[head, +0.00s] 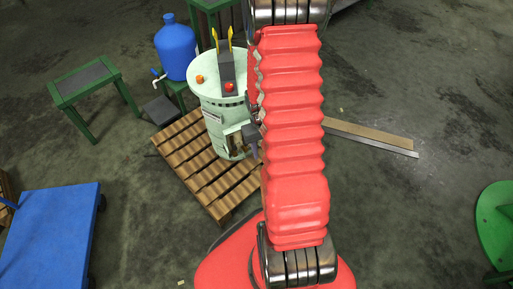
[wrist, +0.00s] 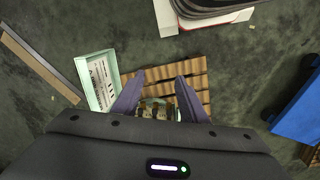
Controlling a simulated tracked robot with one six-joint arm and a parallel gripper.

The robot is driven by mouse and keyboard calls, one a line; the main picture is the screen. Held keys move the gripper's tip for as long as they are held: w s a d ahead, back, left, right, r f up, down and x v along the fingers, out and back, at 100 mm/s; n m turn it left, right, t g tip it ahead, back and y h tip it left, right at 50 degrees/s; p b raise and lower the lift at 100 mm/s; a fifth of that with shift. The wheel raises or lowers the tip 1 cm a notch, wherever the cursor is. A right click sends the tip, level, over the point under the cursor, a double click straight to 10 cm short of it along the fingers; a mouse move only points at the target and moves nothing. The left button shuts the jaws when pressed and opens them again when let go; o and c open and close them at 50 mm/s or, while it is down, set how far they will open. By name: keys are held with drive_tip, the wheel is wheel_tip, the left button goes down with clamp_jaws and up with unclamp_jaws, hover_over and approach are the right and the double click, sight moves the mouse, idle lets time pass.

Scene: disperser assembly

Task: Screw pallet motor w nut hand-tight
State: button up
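The pale green disperser drum (head: 220,98) stands upright on a slatted wooden pallet (head: 195,165), with an opening low on its side. My gripper (head: 250,138) is beside that side, mostly hidden behind my red arm. In the wrist view my gripper (wrist: 159,80) has its two dark fingers apart. Small brass-coloured parts (wrist: 156,110) show between the fingers, partly covered by the gripper body. I cannot tell whether the fingers touch them, or which is the pallet motor nut. A labelled pale green panel (wrist: 99,78) is just left of the fingers.
A blue water jug (head: 176,47) stands on a green stand behind the drum. A green stool (head: 85,83) is at left, a blue cart (head: 50,235) at lower left. Boards (head: 370,137) lie on the floor at right, and a green round table (head: 497,222) is at the right edge.

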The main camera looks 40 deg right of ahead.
drive_tip(key=s+d+f+n+t+h, duration=0.1)
drive_tip(key=d+f+t, duration=0.25)
drive_tip(key=f, duration=1.45)
drive_tip(key=d+f+n+t+h, duration=0.15)
drive_tip(key=f+t, duration=0.25)
drive_tip(key=f, duration=1.3)
drive_tip(key=w+d+r+n+t+h, duration=0.1)
drive_tip(key=w+d+r+t+h, duration=0.1)
drive_tip(key=w+r+t, duration=0.4)
drive_tip(key=shift+w+d+r, duration=0.8)
drive_tip(key=shift+d+r, duration=0.1)
drive_tip(key=shift+r, duration=0.05)
drive_tip(key=shift+w, duration=0.1)
drive_tip(key=x, duration=1.3)
drive_tip(key=shift+w+f, duration=0.25)
drive_tip(key=shift+w, duration=0.05)
drive_tip(key=shift+c, duration=0.6)
clamp_jaws()
